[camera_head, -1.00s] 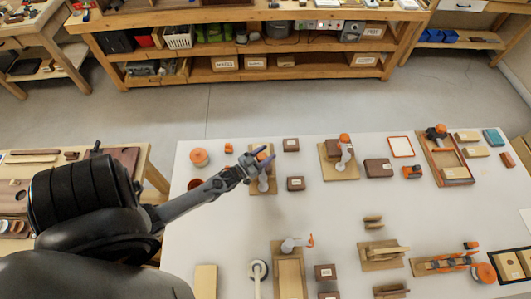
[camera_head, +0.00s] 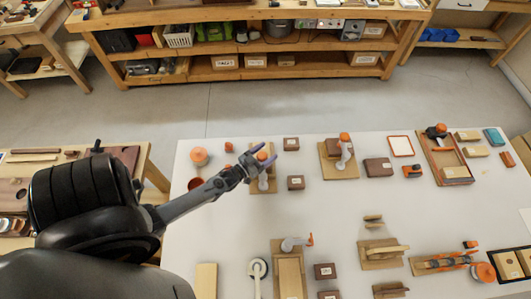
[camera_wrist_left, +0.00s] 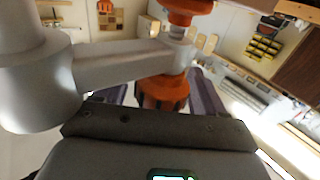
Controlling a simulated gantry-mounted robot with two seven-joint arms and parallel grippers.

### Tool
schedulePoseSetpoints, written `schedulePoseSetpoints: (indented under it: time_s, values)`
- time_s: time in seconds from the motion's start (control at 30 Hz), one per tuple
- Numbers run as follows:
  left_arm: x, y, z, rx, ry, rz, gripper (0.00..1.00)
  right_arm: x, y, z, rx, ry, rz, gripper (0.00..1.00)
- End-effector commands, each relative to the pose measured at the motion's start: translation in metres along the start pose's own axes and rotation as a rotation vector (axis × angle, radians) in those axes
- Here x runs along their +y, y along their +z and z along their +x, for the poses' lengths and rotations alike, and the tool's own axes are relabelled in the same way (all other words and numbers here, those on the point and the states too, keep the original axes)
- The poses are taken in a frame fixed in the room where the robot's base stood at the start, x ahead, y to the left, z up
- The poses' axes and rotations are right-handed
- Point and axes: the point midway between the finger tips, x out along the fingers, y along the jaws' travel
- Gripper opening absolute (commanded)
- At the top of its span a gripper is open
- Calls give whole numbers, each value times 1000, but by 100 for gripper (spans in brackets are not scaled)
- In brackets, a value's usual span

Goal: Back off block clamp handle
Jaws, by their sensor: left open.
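A clamp with a grey arm and an orange handle (camera_head: 262,156) stands on a wooden base (camera_head: 262,189) at the table's back left. My left gripper (camera_head: 265,154) is open at this handle, with its fingers on either side of the orange part. In the left wrist view, the grey clamp arm (camera_wrist_left: 115,62) crosses close in front. An orange knob (camera_wrist_left: 163,92) sits between my dark fingers, and another orange part (camera_wrist_left: 186,8) shows at the top. The left finger is mostly hidden by the clamp arm, so I cannot tell whether either touches. My right gripper is not in view.
A second upright clamp (camera_head: 344,153) stands to the right. Small brown blocks (camera_head: 291,144) and (camera_head: 296,182) lie close by. An orange round piece (camera_head: 198,156) is at the left. The white table (camera_head: 225,235) is clear in front of my forearm.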

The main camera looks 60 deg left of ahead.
Motion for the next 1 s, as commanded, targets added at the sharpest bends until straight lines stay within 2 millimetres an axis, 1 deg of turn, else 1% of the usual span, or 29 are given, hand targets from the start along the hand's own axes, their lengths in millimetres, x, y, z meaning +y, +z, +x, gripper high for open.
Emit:
schedulePoseSetpoints:
  time_s: [0.17, 0.27, 0.5, 0.7, 0.83, 1.0]
  values:
    - [0, 1, -15, -2, 0, 0, 71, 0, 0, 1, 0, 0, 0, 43]
    - [0, 1, -30, -2, 0, 0, 71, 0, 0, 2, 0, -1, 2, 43]
    - [0, 2, -72, -3, 0, 0, 71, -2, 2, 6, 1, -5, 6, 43]
    - [0, 1, -97, -1, -1, 0, 71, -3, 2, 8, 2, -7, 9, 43]
    - [0, 0, -105, 0, -1, 0, 71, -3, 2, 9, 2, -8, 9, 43]
    - [0, 0, -108, 0, -1, 0, 71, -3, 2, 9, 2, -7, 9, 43]
